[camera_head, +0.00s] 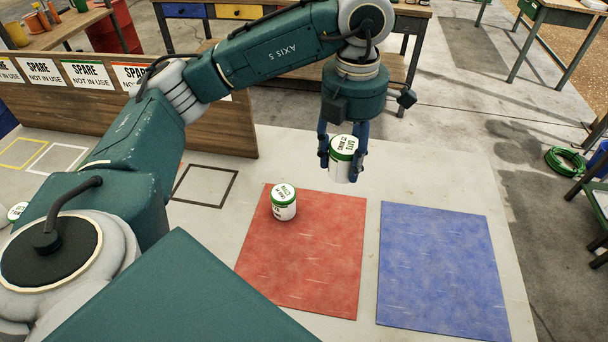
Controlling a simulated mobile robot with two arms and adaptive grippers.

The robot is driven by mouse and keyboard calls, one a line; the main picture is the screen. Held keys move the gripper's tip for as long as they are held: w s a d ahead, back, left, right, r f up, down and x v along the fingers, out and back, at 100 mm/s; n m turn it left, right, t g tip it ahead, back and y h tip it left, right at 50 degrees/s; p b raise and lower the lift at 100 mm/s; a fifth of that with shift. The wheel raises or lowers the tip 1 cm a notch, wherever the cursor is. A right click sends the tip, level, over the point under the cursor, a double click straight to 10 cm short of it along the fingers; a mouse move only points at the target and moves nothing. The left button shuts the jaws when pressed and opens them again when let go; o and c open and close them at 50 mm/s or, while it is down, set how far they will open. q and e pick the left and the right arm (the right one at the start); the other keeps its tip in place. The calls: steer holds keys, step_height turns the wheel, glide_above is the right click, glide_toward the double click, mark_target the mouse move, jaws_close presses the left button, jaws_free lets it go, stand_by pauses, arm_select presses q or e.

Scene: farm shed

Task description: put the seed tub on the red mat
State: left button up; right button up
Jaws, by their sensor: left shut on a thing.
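My left gripper (342,154) is shut on a white tub with a green-rimmed lid (342,170). It holds the tub upright above the table, behind the gap between the two mats. The red mat (320,265) lies flat on the table. A second white tub with a green-rimmed lid (284,205) stands upright on the red mat near its back left corner. The lid print is too small to tell surely which tub is the seed tub. My right gripper is not in view.
A blue mat (440,265) lies bare to the right of the red mat. A wooden board (130,110) with "SPARE NOT IN USE" signs stands at the back left. Another tub (17,211) is at the left edge. The red mat's front and right are clear.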

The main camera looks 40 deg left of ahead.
arm_select(q)
steer(key=n, duration=0.2)
steer(key=w+n, duration=0.1)
steer(key=r+n, duration=0.1)
steer(key=n, duration=0.1)
steer(key=shift+w+a+n, duration=0.2)
steer(key=shift+a+n, duration=0.1)
steer(key=shift+a, duration=0.1)
steer(key=shift+f, duration=0.15)
step_height(320, 180, down, 15)
steer(key=shift+p, duration=1.05)
step_height(320, 180, down, 4)
steer(key=shift+f+p, duration=0.1)
steer(key=shift+p, duration=0.35)
steer(key=shift+f, duration=0.15)
